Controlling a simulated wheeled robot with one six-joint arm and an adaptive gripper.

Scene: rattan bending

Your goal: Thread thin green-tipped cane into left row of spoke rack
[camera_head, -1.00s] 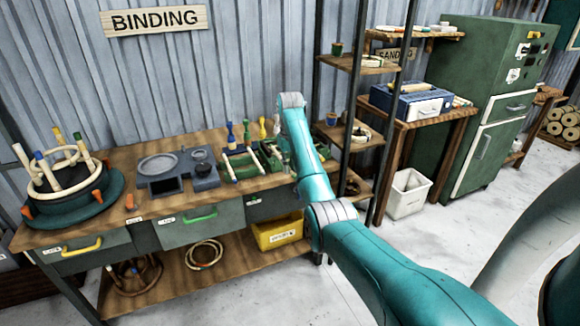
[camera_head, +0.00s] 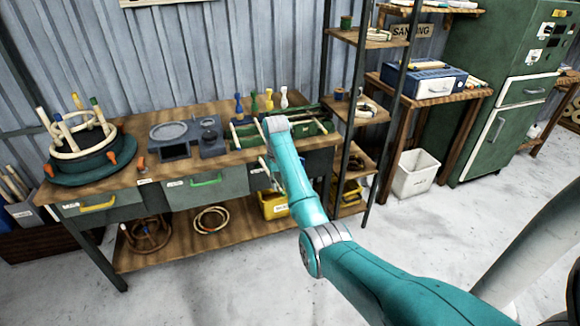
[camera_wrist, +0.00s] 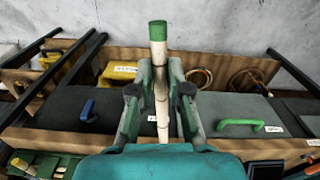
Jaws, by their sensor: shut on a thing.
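My gripper (camera_wrist: 160,98) is shut on a pale cane (camera_wrist: 158,52) with a green tip (camera_wrist: 158,29). In the wrist view the cane points away between the fingers, in front of the bench drawers. The green spoke rack (camera_head: 308,128) stands at the right end of the bench, with pale canes lying across it. The rack's corner also shows at the lower left of the wrist view (camera_wrist: 66,165). I cannot make out its separate rows.
The bench (camera_head: 130,180) also holds a grey tool tray (camera_head: 172,150) and a round green stand (camera_head: 75,178) with upright stakes. Several coloured pegs (camera_head: 254,104) stand behind the rack. The floor in front is clear.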

